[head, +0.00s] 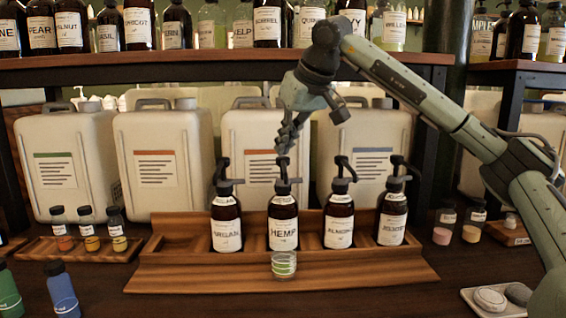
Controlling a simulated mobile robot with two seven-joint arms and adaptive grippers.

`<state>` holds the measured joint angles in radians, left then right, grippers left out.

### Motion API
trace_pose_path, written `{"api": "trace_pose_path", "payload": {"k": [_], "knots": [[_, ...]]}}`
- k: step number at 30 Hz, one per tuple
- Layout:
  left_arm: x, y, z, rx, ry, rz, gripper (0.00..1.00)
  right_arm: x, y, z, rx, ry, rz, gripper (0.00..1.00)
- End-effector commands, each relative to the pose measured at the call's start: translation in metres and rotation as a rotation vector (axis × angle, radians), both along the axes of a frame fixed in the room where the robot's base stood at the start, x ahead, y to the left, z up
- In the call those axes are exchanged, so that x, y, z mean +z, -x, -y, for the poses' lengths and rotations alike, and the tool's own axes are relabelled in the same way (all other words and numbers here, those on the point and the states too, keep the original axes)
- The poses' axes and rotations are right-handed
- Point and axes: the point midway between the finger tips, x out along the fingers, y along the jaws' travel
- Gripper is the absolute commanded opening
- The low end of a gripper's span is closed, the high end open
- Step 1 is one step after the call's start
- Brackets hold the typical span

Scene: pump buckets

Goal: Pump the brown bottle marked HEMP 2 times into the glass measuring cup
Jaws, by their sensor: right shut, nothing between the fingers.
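The brown HEMP bottle (283,226) stands upright in a wooden stand (170,256), with a black pump (282,172) on top. The small glass measuring cup (284,264) stands on the stand's front step, right in front of the HEMP bottle. Green shows in the cup; I cannot tell whether it is liquid or markings. My right gripper (285,148) points down with its fingers shut and empty, right above the HEMP pump head. I cannot tell whether the fingertips touch the pump. My left gripper is not in view.
Similar pump bottles flank HEMP: ARGAN (226,228) on the left, ALMOND (339,226) and JOJOBA (391,222) on the right. White canisters (160,160) stand behind, below a shelf (200,66) of bottles. A white tray (470,300) holds stones at front right.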

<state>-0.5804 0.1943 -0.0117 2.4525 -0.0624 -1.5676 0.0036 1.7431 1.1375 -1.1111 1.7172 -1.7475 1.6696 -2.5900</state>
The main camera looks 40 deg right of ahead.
Motion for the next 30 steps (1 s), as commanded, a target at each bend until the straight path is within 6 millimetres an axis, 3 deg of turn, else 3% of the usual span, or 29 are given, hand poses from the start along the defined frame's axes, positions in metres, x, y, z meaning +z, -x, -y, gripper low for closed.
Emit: {"api": "trace_pose_path", "payload": {"k": [17,24,30], "knots": [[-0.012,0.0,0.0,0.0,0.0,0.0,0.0,-0.024,0.0,0.0,-0.001,0.001,-0.004,0.0],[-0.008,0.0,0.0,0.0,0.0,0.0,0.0,-0.02,0.0,0.0,-0.001,0.001,-0.006,0.0],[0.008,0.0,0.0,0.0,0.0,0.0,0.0,-0.004,0.0,0.0,-0.001,0.001,-0.006,0.0]]}}
